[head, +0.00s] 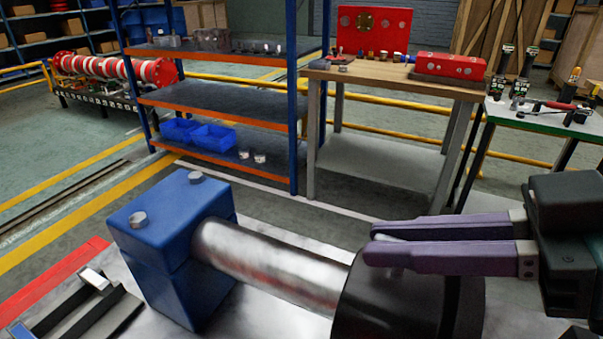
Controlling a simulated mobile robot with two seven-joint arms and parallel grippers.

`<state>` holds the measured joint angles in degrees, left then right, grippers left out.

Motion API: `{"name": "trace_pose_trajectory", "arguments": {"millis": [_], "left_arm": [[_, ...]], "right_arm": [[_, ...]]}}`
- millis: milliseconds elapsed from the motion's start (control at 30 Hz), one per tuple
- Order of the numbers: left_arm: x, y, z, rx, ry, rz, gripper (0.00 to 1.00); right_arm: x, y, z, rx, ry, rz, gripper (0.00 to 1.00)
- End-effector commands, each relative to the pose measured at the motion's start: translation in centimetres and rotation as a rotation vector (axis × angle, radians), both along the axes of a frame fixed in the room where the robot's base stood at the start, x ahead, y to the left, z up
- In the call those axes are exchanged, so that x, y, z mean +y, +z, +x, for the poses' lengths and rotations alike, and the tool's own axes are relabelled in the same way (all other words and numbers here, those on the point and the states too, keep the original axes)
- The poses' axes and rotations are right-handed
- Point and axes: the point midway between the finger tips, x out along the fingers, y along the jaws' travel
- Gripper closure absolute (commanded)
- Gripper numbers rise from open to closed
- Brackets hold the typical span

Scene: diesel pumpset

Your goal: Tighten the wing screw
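My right gripper (375,242) comes in from the right, with two purple fingers pointing left over a dark round housing (395,300). The fingers stand apart. A small pale grey patch shows between their tips; I cannot tell whether it is the wing screw or background, nor whether the fingers touch anything. A shiny steel shaft or pipe (270,262) runs from the dark housing to a blue block (165,235) with two round metal bolt heads on top. I cannot make out the wing screw for certain. My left gripper is not in view.
A black bracket-like part (95,305) lies at the lower left beside a red edge. Behind stand a blue-orange shelf (215,97) with blue bins (212,136), a wooden table (400,85) with red parts, and a green-edged tool table (545,118). Open floor lies between.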

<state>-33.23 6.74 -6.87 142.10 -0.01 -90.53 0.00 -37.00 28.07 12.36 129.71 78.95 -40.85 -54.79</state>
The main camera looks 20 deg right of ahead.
Motion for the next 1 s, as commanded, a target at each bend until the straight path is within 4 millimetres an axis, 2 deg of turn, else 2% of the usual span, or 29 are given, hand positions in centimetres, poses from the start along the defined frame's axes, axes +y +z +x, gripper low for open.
{"name": "trace_pose_trajectory", "arguments": {"millis": [33, 200, 233, 567, 1000], "left_arm": [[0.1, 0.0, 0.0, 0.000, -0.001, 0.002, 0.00], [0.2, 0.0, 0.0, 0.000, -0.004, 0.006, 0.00], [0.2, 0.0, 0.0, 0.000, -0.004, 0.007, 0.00], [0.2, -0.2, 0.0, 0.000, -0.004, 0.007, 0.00], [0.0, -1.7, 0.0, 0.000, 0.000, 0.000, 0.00]], "right_arm": [[0.0, 0.0, 0.0, 0.000, 0.000, 0.000, 0.77], [0.0, 0.0, 0.0, 0.001, 0.001, 0.000, 0.58], [0.0, 0.0, 0.0, 0.001, 0.001, 0.000, 0.57], [-0.4, 0.0, -0.4, 0.002, 0.001, 0.000, 0.57], [-4.5, 2.6, -5.1, 0.004, -0.002, -0.002, 0.57]]}}
